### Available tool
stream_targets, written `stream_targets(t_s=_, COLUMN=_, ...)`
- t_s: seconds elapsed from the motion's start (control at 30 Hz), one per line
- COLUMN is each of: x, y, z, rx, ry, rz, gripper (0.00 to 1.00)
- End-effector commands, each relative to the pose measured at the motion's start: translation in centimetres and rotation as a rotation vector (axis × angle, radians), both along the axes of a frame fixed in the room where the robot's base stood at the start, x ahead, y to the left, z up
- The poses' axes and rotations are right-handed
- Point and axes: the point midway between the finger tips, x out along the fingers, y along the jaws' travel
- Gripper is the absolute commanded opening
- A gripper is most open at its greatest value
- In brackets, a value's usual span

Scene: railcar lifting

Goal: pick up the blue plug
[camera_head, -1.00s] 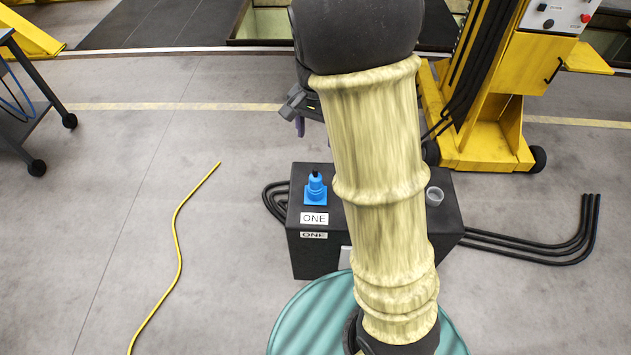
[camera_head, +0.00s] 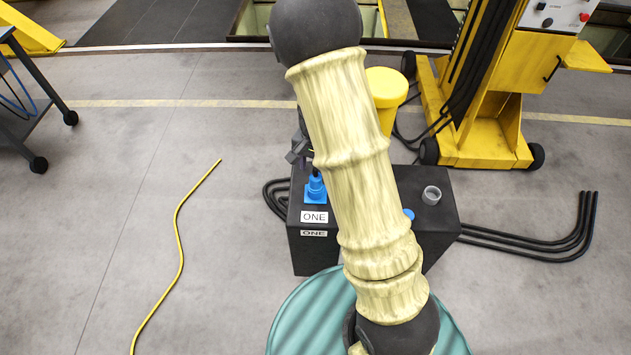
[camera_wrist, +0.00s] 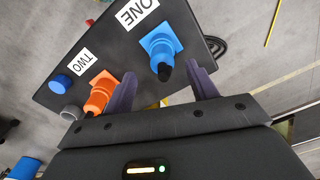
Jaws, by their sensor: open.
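The blue plug (camera_head: 315,189) stands on the left part of the black box (camera_head: 308,262), beside a label reading ONE. In the wrist view the blue plug (camera_wrist: 161,47), with its black tip, lies just ahead of my gripper (camera_wrist: 163,88). The gripper is open and empty, its two purple fingers spread, the plug lying roughly between them but beyond the fingertips. In the head view the gripper is mostly hidden behind my arm, close to the plug.
An orange plug (camera_wrist: 100,92) sits beside the TWO label, near the other finger. A blue round cap (camera_wrist: 61,82) and a grey cup (camera_head: 431,195) are also on the box. A yellow bin (camera_head: 387,88) stands behind. Black cables lie on both sides of the box.

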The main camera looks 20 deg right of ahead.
Motion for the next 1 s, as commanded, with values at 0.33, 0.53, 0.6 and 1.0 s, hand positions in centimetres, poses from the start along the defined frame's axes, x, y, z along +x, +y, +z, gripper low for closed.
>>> stream_targets(t_s=0.33, x=0.1, y=0.0, z=-0.9, rx=-0.001, ry=0.003, rz=-0.001, gripper=0.58)
stream_targets(t_s=0.53, x=0.3, y=0.0, z=-3.2, rx=0.0, ry=0.005, rz=-0.003, gripper=0.58)
stream_targets(t_s=0.6, x=0.3, y=0.0, z=-4.1, rx=0.0, ry=0.004, rz=-0.001, gripper=0.58)
stream_targets(t_s=1.0, x=0.4, y=0.1, z=-5.2, rx=0.0, ry=0.0, rz=-0.001, gripper=0.58)
